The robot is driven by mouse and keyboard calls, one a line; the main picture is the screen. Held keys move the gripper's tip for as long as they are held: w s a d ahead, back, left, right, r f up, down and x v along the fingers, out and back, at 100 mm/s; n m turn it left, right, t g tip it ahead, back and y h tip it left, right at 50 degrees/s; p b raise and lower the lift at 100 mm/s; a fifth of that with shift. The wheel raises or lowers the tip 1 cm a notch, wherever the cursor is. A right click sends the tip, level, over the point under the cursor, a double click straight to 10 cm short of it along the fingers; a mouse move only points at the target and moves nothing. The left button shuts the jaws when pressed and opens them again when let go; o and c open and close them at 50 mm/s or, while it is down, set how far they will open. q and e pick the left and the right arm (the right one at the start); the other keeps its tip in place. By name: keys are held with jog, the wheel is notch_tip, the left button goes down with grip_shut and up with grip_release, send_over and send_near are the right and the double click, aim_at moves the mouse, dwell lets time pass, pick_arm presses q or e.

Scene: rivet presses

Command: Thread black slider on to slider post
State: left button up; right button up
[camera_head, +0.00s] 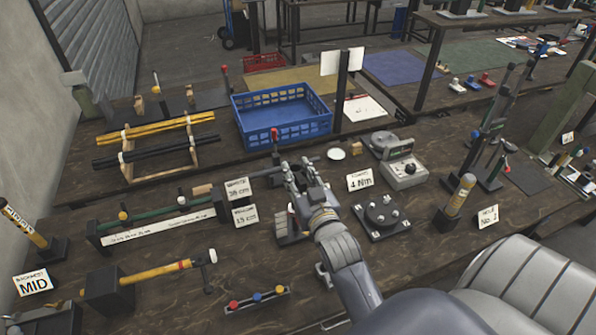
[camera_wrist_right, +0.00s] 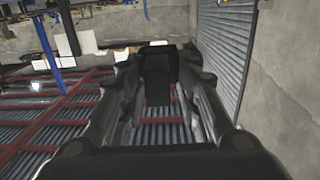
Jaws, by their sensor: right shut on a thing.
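My right gripper (camera_head: 303,168) is in the middle of the bench in the head view. In the right wrist view, its fingers (camera_wrist_right: 160,75) are shut on a dark block, the black slider (camera_wrist_right: 160,62). In the head view the gripper mostly hides the slider. A thin dark post with a red top (camera_head: 275,138) stands close to the left of the fingertips. I cannot tell for sure that it is the slider post, or whether the slider touches it. A dark base block (camera_head: 288,228) is partly hidden below the gripper. My left gripper is not in view.
A blue crate (camera_head: 285,138) stands behind the gripper. A rack with yellow and black rods (camera_head: 155,160) and a green rod fixture (camera_head: 155,215) are to the left.

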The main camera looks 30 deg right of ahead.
aim_at(298, 186)
jog(key=shift+f+b, duration=1.15)
jog(key=shift+f, duration=1)
jog(key=shift+p, duration=0.75)
jog(key=shift+f+b, duration=2.85)
jog(key=shift+f, duration=1.25)
jog(key=o, duration=0.9)
jog(key=shift+c, duration=0.2)
jog(key=shift+o, duration=0.4)
jog(key=shift+f, duration=0.1)
